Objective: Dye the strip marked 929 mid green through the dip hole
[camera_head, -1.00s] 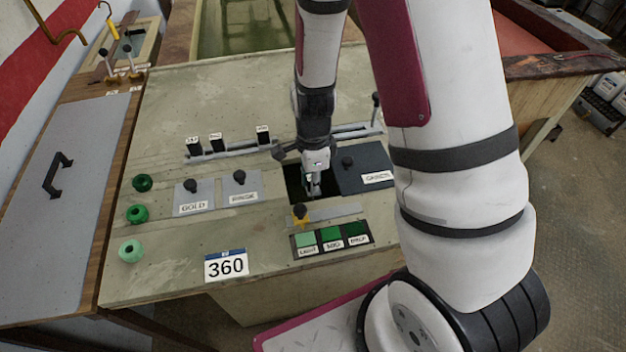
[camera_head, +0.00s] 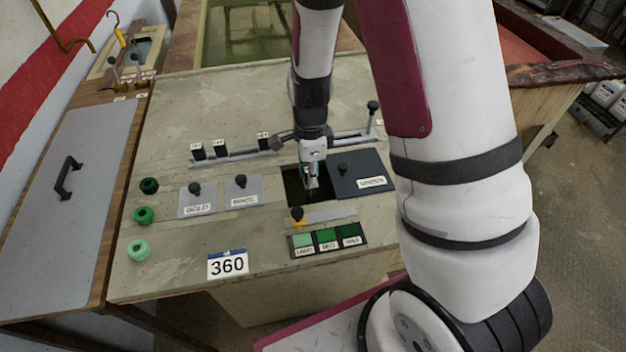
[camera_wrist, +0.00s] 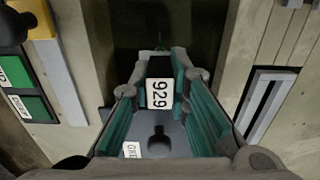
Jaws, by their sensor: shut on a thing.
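My gripper (camera_head: 311,184) is over the open dip hole (camera_head: 292,182) in the bench top. In the wrist view my gripper (camera_wrist: 165,88) is shut on the dark holder of the strip marked 929 (camera_wrist: 160,93). Its white 929 label faces the camera. The strip below the holder is hidden, so I cannot tell how deep it hangs. The dark lid (camera_head: 372,188), labelled GREEN, lies right of the hole, leaving it uncovered. The shade plate has light (camera_head: 302,241), mid (camera_head: 327,236) and deep (camera_head: 350,231) green tiles. The yellow slider (camera_head: 298,221) with a black knob stands above the light tile.
A rail (camera_head: 236,153) behind the hole carries several dark labelled holders at its left. Lids marked GOLD (camera_head: 197,199) and RINSE (camera_head: 242,190) are closed. A 360 plate (camera_head: 228,264) is at the front.

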